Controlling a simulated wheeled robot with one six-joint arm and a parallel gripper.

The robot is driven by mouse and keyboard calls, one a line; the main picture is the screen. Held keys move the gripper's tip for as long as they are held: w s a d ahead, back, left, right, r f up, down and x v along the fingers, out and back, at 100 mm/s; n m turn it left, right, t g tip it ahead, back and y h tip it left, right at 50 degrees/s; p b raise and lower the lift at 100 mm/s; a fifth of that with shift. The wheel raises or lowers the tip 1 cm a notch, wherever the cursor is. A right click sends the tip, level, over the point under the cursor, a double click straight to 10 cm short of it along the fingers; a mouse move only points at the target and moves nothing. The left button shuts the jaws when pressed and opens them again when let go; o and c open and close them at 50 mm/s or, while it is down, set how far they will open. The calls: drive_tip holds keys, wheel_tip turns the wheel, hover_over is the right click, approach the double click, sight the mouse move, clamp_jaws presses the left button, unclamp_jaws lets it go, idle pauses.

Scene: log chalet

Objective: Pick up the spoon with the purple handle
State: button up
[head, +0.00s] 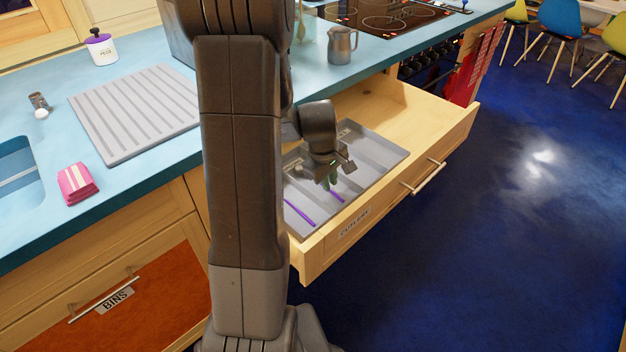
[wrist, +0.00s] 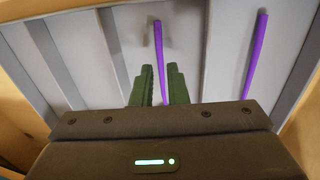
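Two thin purple handles lie in the grey cutlery tray (head: 375,149) inside an open drawer. One purple handle (head: 337,196) is just below my gripper (head: 331,183); in the wrist view this handle (wrist: 159,50) runs between the two green fingertips (wrist: 160,68). The other purple handle (head: 300,212) lies in a neighbouring compartment, and in the wrist view it is to the right (wrist: 256,58). The working ends of both are hidden or out of view, so I cannot tell which is the spoon. My gripper is open, with small gaps showing beside the handle.
The wooden drawer (head: 440,138) has raised walls around the tray and a bar handle in front. On the blue counter are a ribbed grey mat (head: 135,110), a metal jug (head: 342,46), a white tub (head: 101,48) and a pink cloth (head: 77,184).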

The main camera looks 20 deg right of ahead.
drive_tip(key=shift+d+f, duration=0.2)
drive_tip(key=shift+f, duration=1.15)
clamp_jaws()
